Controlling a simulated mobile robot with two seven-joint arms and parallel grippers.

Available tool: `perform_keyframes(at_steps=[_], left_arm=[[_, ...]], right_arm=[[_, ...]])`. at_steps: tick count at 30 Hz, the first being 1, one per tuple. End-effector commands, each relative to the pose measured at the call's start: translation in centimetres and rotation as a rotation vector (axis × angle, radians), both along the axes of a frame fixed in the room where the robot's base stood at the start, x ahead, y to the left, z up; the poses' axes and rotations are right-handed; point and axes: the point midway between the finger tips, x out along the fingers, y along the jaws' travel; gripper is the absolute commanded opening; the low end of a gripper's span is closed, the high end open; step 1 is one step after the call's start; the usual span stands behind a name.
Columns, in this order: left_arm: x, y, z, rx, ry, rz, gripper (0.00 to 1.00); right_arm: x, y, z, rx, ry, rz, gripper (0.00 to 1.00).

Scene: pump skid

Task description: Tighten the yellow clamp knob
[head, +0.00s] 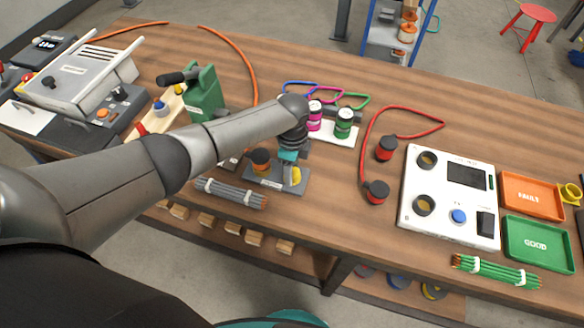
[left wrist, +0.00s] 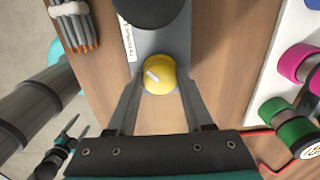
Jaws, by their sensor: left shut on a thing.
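The yellow clamp knob (head: 296,175) sits at the right end of a grey plate (head: 275,185) on the wooden bench. In the left wrist view the yellow knob (left wrist: 158,75) is round, with a pale bar mark pointing up-left. My left gripper (head: 291,170) comes down over it, and its two fingers (left wrist: 158,82) are closed against opposite sides of the knob. My right gripper (left wrist: 76,127) shows small at the lower left of the left wrist view, its fingers apart with nothing between them.
A black-and-orange round part (head: 260,160) stands on the same plate. A bundle of grey rods (head: 231,193) lies just left of it. A white tray with pink and green spools (head: 344,124) is behind to the right. A red cable (head: 366,140) lies farther right.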

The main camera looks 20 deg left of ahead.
Motion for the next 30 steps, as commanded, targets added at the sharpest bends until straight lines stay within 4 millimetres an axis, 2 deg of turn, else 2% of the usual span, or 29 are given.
perform_keyframes(at_steps=[15,16,23,30], left_arm=[[0.05,-0.17,0.08,-0.004,-0.002,-0.021,0.0],[0.05,-0.17,0.08,-0.004,-0.002,-0.021,0.55],[0.03,-0.1,0.05,-0.002,-0.001,-0.019,0.81],[0.01,-0.04,0.05,-0.001,0.0,-0.017,0.82]], right_arm=[[0.01,0.0,0.02,0.0,0.0,0.0,0.82],[0.01,0.0,0.02,0.0,0.0,0.0,0.82],[0.0,0.0,0.02,0.0,0.0,0.0,0.82],[0.0,0.0,0.03,0.0,0.0,0.0,0.82]])
